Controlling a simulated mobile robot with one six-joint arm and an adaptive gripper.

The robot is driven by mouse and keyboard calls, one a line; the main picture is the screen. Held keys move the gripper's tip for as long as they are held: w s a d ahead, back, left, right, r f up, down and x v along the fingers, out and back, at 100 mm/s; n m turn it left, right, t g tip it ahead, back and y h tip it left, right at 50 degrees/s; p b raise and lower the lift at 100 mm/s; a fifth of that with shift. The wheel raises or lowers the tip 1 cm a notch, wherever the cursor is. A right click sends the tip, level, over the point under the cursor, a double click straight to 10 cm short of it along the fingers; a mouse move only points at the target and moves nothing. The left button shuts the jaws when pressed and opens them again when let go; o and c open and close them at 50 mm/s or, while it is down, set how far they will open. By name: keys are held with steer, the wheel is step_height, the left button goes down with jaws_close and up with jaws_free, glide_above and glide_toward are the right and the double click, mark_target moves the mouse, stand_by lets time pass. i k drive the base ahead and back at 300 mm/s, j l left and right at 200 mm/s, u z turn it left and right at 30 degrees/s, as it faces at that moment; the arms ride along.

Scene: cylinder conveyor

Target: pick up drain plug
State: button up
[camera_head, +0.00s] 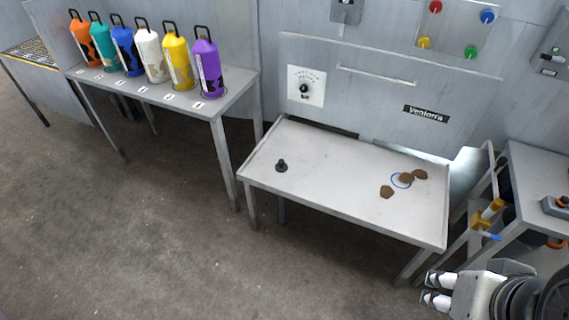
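A small black plug (281,166), which looks like the drain plug, stands upright on the left part of the grey metal table (330,178). My gripper (431,288) is at the bottom right, in front of the table's right end and well apart from the plug. Its two pale fingers are spread apart with nothing seen between them. A blue ring (395,184) is marked on the table's right part. Brown flat pieces (387,192) lie on and around the ring and partly cover it.
Several coloured cylinders, such as a purple one (208,68), stand on a side table (232,97) at the upper left. A panel with a dial (304,88) and a handle rises behind the table. A cart (535,165) stands at the right. The floor at front left is clear.

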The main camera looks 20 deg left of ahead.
mark_target(281, 166)
steer(key=i+j+u, duration=0.15)
steer(key=u, duration=0.55)
steer(key=i+u, duration=0.25)
steer(key=i, duration=0.6)
steer(key=i+u, duration=0.25)
steer(key=i, duration=0.55)
